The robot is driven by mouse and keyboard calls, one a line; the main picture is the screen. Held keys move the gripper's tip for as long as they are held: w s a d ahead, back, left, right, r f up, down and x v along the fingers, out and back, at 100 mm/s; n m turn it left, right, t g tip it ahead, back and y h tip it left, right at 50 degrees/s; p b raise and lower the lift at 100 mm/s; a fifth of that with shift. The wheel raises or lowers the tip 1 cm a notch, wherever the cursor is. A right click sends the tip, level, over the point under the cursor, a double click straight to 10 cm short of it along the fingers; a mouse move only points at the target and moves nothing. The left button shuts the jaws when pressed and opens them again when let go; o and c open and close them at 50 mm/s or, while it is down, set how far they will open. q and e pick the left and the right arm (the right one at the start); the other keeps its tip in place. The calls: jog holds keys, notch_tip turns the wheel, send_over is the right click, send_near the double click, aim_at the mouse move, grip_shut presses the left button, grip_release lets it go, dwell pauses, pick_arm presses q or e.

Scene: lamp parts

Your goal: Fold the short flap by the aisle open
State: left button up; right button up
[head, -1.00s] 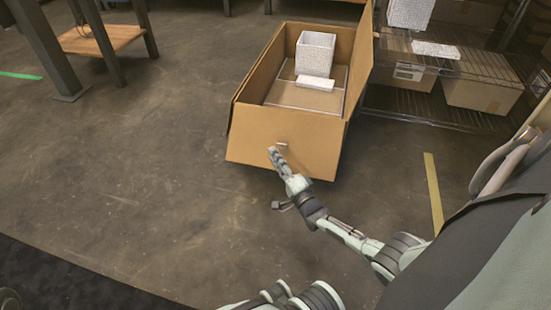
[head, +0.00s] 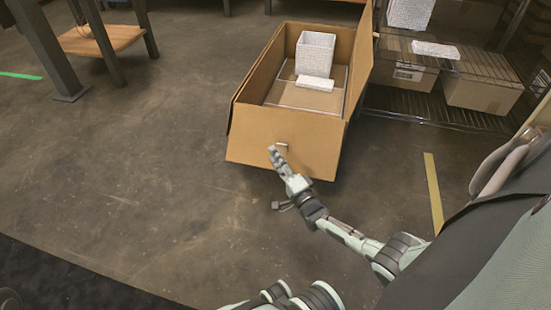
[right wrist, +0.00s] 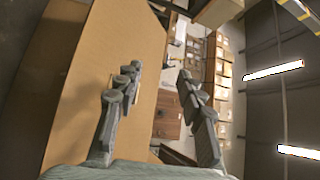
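An open cardboard box (head: 243,113) stands on the floor at upper centre in the head view. Its near short flap (head: 250,145) hangs outward and down over the box's near end, with a small pale mark near its middle. My right gripper (head: 276,155) is just in front of this flap; whether it touches cannot be told. In the right wrist view its two fingers (right wrist: 160,82) are spread apart with nothing between them, the left one over a broad cardboard panel (right wrist: 117,50). My left gripper is not in view.
The box holds a white textured bin (head: 315,53) and a small white block (head: 314,83). One long flap (head: 361,55) stands up on the right. A wire shelf (head: 430,112) with boxes is close to the right.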

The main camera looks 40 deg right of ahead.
jog(key=shift+o, duration=0.5)
jog(key=s+f, duration=0.1)
jog(key=s, duration=1.1)
jog(key=shift+a+f, duration=0.35)
jog(key=shift+a, duration=0.05)
